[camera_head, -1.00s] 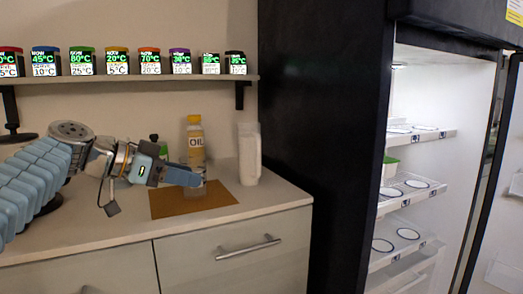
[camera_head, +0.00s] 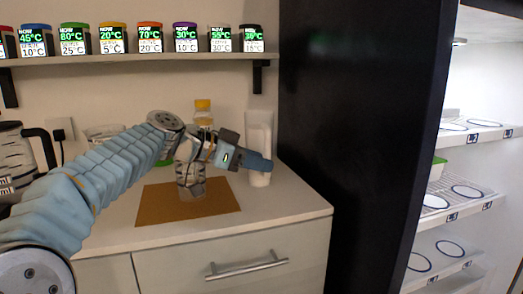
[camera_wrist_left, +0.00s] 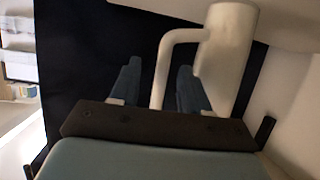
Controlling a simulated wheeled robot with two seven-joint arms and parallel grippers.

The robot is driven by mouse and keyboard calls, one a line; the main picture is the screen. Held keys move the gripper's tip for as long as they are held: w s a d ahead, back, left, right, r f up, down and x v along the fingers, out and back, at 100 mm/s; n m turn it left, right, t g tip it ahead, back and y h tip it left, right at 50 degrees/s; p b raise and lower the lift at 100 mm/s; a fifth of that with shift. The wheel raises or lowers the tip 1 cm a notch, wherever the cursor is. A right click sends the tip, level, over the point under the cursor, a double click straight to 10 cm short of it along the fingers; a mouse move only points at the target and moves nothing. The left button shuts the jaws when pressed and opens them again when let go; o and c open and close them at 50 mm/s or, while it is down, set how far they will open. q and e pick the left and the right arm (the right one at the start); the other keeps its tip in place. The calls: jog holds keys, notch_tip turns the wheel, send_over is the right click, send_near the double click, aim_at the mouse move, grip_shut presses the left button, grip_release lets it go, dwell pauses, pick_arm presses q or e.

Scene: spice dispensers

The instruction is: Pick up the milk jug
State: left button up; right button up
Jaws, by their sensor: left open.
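The white milk jug (camera_head: 259,130) stands upright on the counter at its right end, near the dark fridge side. My left gripper (camera_head: 262,162) is in front of the jug's lower part and hides some of it. In the left wrist view the jug (camera_wrist_left: 232,48) is at the upper right, with its handle (camera_wrist_left: 163,68) towards the open fingers (camera_wrist_left: 158,85). The handle appears between the two fingers, one on each side; I cannot tell whether they touch it. My right gripper is not in view.
A brown board (camera_head: 165,207) lies on the counter with a glass (camera_head: 190,180) on it. An oil bottle (camera_head: 203,108) stands behind my left arm. A shelf (camera_head: 120,60) of spice dispensers runs above. The tall dark fridge side (camera_head: 350,150) borders the counter on the right.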

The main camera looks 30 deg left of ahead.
pick_arm(q)
jog(key=p+x, duration=0.1)
jog(key=x, duration=0.4)
jog(key=shift+w, duration=0.25)
jog(key=shift+c, duration=0.3)
grip_shut()
jog(key=shift+r, duration=0.1)
dwell(0.7)
